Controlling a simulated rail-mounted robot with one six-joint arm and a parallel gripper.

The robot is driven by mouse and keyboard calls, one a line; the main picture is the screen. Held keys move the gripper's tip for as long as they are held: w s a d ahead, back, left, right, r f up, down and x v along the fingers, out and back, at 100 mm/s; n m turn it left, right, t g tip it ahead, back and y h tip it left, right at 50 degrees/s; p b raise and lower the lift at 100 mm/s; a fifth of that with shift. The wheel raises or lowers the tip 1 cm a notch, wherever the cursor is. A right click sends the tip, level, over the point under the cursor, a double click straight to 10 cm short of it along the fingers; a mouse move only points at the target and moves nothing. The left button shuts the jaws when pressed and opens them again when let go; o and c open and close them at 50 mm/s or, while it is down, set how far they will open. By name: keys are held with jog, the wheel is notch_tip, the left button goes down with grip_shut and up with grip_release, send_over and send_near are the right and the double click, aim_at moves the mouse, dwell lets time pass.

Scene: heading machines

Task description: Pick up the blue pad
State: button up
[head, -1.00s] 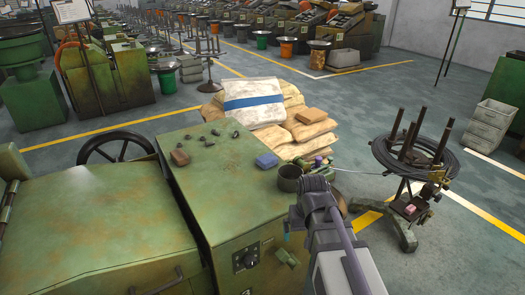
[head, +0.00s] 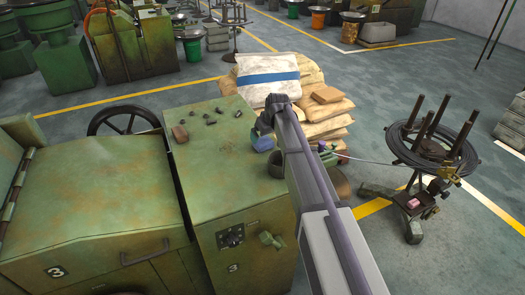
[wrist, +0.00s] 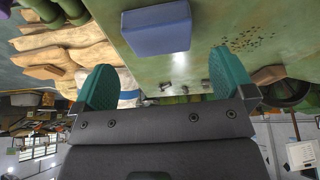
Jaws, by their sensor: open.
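The blue pad (head: 262,143) lies on the green machine top (head: 213,165), near its right edge and just left of my arm. It shows large in the wrist view (wrist: 157,30), at the top of the picture, beyond the fingertips and apart from them. My gripper (wrist: 161,62) has its two teal fingers spread wide with nothing between them.
A brown block (head: 180,134) and several small dark parts (head: 211,121) lie on the machine top. A dark pot (head: 276,164) stands at its right edge, partly behind my arm. Stacked sacks (head: 268,74) are behind it. A wire coil stand (head: 433,150) is at the right.

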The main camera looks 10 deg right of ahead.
aim_at(263, 141)
jog(key=b+x, duration=0.5)
jog(key=shift+f, duration=0.2)
jog(key=shift+r, duration=0.25)
jog(key=c, duration=0.8)
